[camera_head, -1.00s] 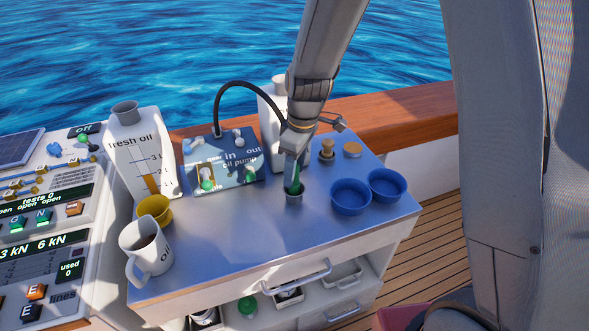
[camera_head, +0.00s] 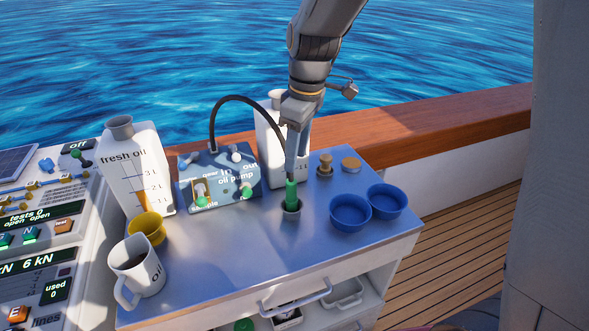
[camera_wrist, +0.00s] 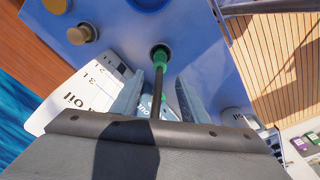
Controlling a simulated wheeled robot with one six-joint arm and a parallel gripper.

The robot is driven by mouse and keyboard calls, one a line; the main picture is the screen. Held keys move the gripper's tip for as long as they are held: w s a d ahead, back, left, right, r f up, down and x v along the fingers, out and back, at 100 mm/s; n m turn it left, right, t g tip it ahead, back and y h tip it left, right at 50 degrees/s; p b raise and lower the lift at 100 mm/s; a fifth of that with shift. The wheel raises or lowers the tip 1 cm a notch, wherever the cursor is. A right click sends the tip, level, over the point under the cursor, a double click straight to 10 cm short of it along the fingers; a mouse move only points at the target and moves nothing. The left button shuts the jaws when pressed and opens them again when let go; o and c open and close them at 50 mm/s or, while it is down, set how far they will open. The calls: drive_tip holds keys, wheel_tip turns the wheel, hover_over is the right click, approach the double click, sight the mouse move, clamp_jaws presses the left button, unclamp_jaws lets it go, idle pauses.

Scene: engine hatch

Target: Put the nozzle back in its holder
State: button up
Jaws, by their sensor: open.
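The green nozzle (camera_head: 291,193) stands upright in its grey cup-shaped holder (camera_head: 291,212) on the worktop. Its lower end is hidden inside the holder. In the wrist view the nozzle (camera_wrist: 161,57) sits within the dark round opening of the holder (camera_wrist: 153,47), with its black hose running back between my fingers. My gripper (camera_head: 293,178) is just above the nozzle, pointing down. In the wrist view its two fingers (camera_wrist: 158,98) are apart, one on each side of the hose, with a gap to it.
The blue oil pump (camera_head: 220,178) with its arched black hose stands behind left. White oil jugs (camera_head: 137,170) stand at the back. Two blue bowls (camera_head: 350,212) are to the right; a yellow cup (camera_head: 148,228) and white mug (camera_head: 139,270) are left. The front middle worktop is clear.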

drive_tip(key=s+d+f+m, duration=0.3)
drive_tip(key=s+d+m, duration=0.3)
drive_tip(key=s+d, duration=0.1)
drive_tip(key=s+d+f+m+h, duration=0.1)
drive_tip(key=s+d+f+m, duration=0.2)
drive_tip(key=s+d+m, duration=0.3)
drive_tip(key=shift+s+d, duration=0.5)
drive_tip(key=shift+s, duration=0.3)
drive_tip(key=shift+f, duration=0.1)
